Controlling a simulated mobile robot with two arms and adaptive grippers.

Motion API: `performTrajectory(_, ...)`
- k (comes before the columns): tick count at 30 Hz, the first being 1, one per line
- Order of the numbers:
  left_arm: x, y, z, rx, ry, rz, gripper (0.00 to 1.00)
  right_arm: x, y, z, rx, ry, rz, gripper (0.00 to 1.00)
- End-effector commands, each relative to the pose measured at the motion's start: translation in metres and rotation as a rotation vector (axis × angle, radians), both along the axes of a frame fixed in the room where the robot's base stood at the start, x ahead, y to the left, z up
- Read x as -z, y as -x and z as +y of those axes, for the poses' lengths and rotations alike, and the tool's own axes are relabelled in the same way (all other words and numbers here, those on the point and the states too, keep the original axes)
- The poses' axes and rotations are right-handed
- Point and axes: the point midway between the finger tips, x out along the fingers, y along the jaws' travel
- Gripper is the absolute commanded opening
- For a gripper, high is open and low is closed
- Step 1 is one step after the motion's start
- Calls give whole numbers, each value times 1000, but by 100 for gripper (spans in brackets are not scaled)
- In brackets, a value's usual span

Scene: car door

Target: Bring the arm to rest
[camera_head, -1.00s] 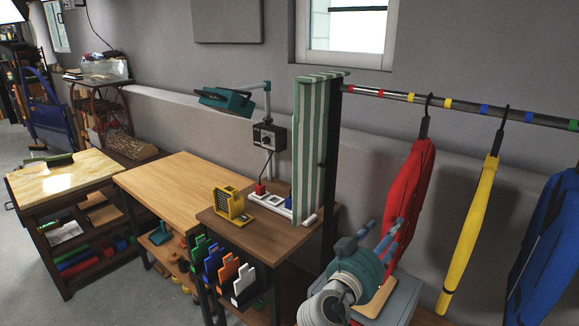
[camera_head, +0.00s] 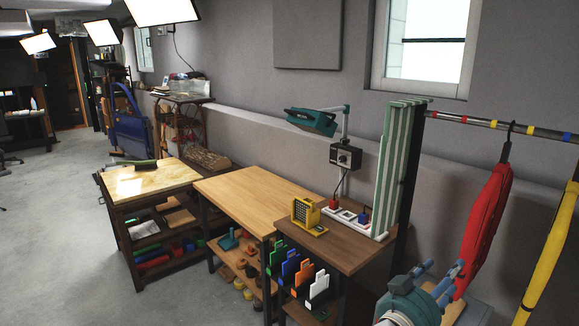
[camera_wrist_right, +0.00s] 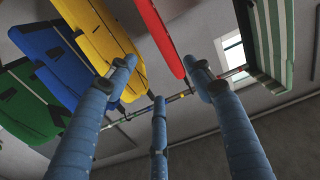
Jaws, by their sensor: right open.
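My right gripper (camera_head: 438,282) shows at the bottom right of the head view, in front of the red hanging garment (camera_head: 484,232). In the right wrist view the right gripper (camera_wrist_right: 162,90) has its three blue fingers spread apart with nothing between them. It is open and empty. Beyond the fingertips hang the red garment (camera_wrist_right: 158,38) and a yellow garment (camera_wrist_right: 100,42), apart from the fingers as far as I can tell. My left gripper is not in view.
A rail (camera_head: 470,121) carries the garments beside a green-striped panel (camera_head: 396,165). A workbench (camera_head: 250,195), a dark shelf table (camera_head: 345,245) with a yellow device (camera_head: 306,214), and a blue car door (camera_head: 128,120) stand leftward. The floor (camera_head: 60,230) at left is free.

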Motion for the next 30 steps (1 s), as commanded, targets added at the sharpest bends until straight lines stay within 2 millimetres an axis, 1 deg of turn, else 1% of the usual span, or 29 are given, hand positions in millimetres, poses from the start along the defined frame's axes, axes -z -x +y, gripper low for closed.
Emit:
performTrajectory(7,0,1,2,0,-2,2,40,37,-12,7,-50,14,98,52)
performTrajectory(11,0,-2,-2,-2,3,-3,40,63,-18,13,-86,23,165,52)
performTrajectory(12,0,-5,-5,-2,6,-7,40,75,-20,15,-100,25,194,52)
performTrajectory(14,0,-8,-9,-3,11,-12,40,92,-23,18,-123,28,234,52)
performTrajectory(17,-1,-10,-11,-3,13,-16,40,125,-26,25,-167,34,311,52)
performTrajectory(18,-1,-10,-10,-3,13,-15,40,141,-26,28,-186,34,347,52)
performTrajectory(20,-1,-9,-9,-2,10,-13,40,166,-26,32,-219,37,400,52)
performTrajectory(21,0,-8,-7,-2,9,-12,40,187,-25,36,-244,38,446,52)
performTrajectory(22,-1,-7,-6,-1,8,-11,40,202,-24,39,-263,37,478,52)
performTrajectory(23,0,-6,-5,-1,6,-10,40,221,-21,42,-287,36,518,52)
performTrajectory(24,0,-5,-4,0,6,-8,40,248,-16,46,-318,33,571,52)
performTrajectory(26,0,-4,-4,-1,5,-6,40,291,-6,54,-372,26,657,52)
performTrajectory(27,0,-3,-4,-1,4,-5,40,320,4,58,-408,18,714,52)
performTrajectory(29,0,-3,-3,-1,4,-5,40,363,22,65,-461,2,794,52)
performTrajectory(30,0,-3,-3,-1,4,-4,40,390,35,70,-496,-11,845,52)
